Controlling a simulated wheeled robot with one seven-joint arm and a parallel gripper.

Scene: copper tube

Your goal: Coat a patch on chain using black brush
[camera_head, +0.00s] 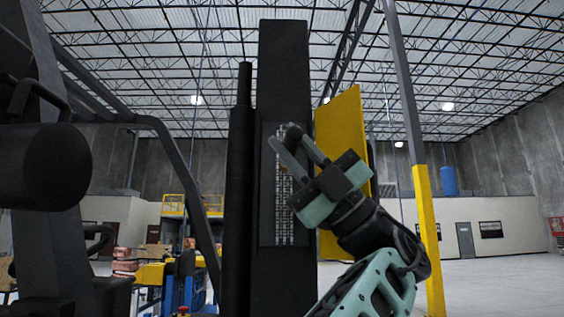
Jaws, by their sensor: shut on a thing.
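The chain (283,215) runs vertically in a recess of a tall black mast, in the middle of the camera_head view. My gripper (287,143) reaches up and left in front of the upper part of the chain. Its two grey fingers are shut on a small dark thing, which I take to be the black brush (293,131), at the fingertips. Its shape is hard to make out against the dark mast. The fingers hide part of the chain. I cannot tell whether the brush touches the chain.
A yellow panel (345,125) stands just right of the mast, behind my gripper. A black cylinder (239,190) runs along the mast's left side. A grey and yellow post (428,235) stands farther right. Dark machine frames fill the left. Open floor shows at the right.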

